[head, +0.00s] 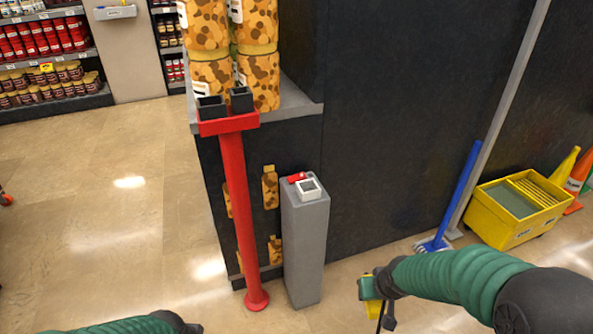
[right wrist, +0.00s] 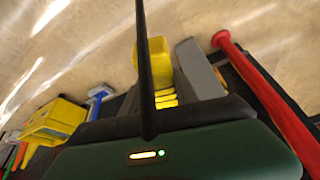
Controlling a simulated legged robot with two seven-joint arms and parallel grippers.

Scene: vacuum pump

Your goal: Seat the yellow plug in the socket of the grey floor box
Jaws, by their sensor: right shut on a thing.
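The grey floor box (head: 304,250) is a tall narrow post standing against the dark counter, with a white-framed socket (head: 308,189) on its top. A small red part (head: 297,177) lies at the socket's back left. My right gripper (head: 371,292) is shut on the yellow plug (head: 372,308), low and to the right of the box, apart from it. A dark cable hangs below. In the right wrist view the yellow plug (right wrist: 155,62) shows beside the grey box (right wrist: 199,68), with the black cable crossing in front. Only my left forearm's end shows at the bottom edge; its gripper is hidden.
A red post (head: 237,210) stands left of the box. Camouflage-patterned containers (head: 258,75) are stacked on the counter. A blue mop (head: 455,200), a yellow bucket (head: 505,230) and an orange cone (head: 578,175) are at right.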

